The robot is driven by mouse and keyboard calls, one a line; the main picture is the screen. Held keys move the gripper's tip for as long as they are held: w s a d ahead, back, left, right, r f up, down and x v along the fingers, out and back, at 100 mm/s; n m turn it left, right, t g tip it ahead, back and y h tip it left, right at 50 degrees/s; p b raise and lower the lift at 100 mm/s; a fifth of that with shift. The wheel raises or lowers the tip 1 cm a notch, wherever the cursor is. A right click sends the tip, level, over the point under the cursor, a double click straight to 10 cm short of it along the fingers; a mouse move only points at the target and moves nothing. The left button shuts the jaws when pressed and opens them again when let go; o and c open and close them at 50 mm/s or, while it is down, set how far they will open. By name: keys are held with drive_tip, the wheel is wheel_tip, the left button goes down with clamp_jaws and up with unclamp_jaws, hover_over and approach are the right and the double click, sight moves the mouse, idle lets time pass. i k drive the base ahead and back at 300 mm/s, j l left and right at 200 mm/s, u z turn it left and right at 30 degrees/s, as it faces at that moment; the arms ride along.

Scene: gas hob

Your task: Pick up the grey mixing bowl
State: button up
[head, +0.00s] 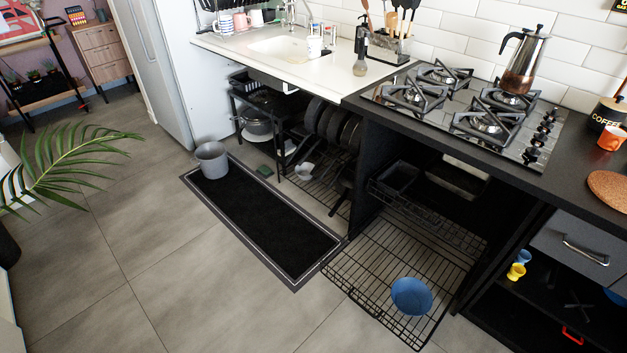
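A deep grey round vessel (212,161) stands upright on the far left end of the black floor mat. It is the only large grey open container that I see standing in the open, but I cannot tell for sure that it is the mixing bowl. A blue bowl (411,296) sits in the pulled-out wire basket (362,268) under the hob, at the lower right. A small pale bowl (305,171) is low down in front of the rack under the sink. My gripper is not in this view, so its state does not show.
The black mat (262,222) lies along the counter, with open grey floor (170,270) to its left. The wire basket juts out over the floor. A gas hob (465,110) with a moka pot (525,62) is above. Palm leaves (75,160) reach in from the left.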

sight(303, 171)
drive_tip(key=i+u, duration=0.2)
drive_tip(key=u, duration=0.2)
drive_tip(key=i+j+u, duration=0.1)
drive_tip(key=i+u, duration=0.25)
drive_tip(key=i, duration=0.25)
drive_tip(key=i+u, duration=0.3)
drive_tip(key=i, duration=0.35)
drive_tip(key=i+l+u, duration=0.2)
drive_tip(key=i+u, duration=0.15)
drive_tip(key=i, duration=0.25)
drive_tip(key=i+z, duration=0.15)
drive_tip(key=i, duration=0.55)
drive_tip(key=i+j+z, duration=0.1)
drive_tip(key=i, duration=0.55)
drive_tip(key=i+z, duration=0.3)
drive_tip(key=z, duration=0.15)
drive_tip(key=i+z, duration=0.25)
drive_tip(key=z, duration=0.2)
drive_tip(key=i+j+z, duration=0.2)
drive_tip(key=z, duration=0.25)
drive_tip(key=i+l+z, duration=0.15)
drive_tip(key=i, duration=0.2)
